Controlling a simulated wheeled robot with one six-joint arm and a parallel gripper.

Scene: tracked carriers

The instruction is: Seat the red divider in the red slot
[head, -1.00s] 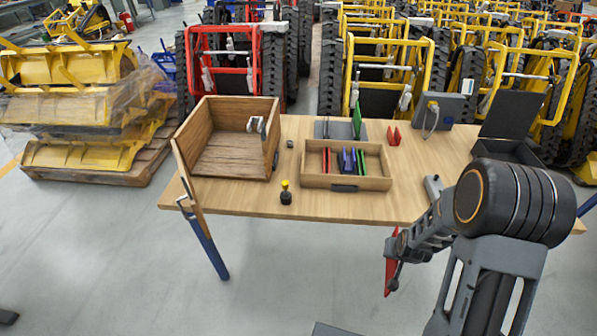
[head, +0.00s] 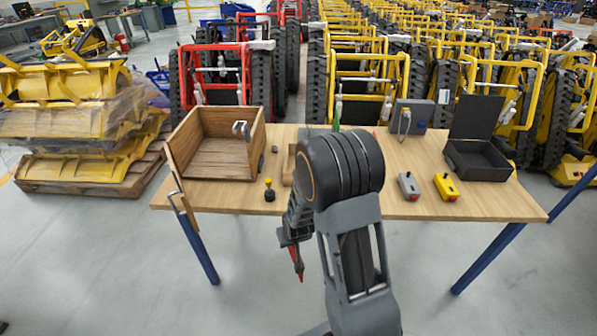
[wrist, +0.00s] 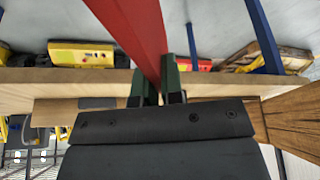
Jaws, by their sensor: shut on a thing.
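The red divider (head: 297,262) hangs from my gripper (head: 290,238) in front of the table's near edge, below the tabletop level in the head view. In the wrist view the red divider (wrist: 138,28) is a long red plate between the two dark green fingers of my gripper (wrist: 158,82), which is shut on it. The tray with the slots is mostly hidden behind my arm in the head view; only a strip of its left side (head: 289,167) shows. The red slot is hidden. The tip of a green divider (head: 336,116) stands up behind my arm.
An open wooden box (head: 215,150) stands on the table's left. A black-and-yellow knob (head: 269,190) is near the front edge. A grey control box (head: 409,186), a yellow one (head: 446,187) and an open black case (head: 478,155) are on the right. The front right tabletop is partly clear.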

